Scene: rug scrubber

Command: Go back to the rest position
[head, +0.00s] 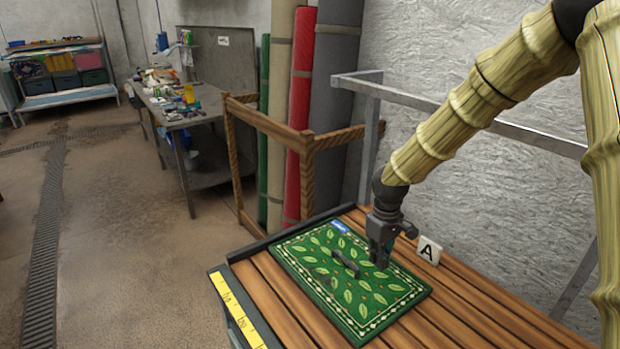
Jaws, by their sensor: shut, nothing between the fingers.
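My gripper (380,261) hangs from the bamboo-patterned arm with its fingers pointing down over the green leaf-patterned rug (356,313). The fingers are shut and empty. I cannot tell whether the tips touch the rug. A small dark curved object (345,263), like a handle, is on the rug just left of the fingers. A small blue and white item (340,227) lies at the rug's far edge. The rug lies flat on a wooden slatted table (460,318).
A yellow ruler strip (236,312) runs along the table's left edge. Behind are a wooden frame (299,150), upright rolls (302,90) and a grey metal rail (480,118). A cluttered workbench (180,120) stands back left; open floor lies left.

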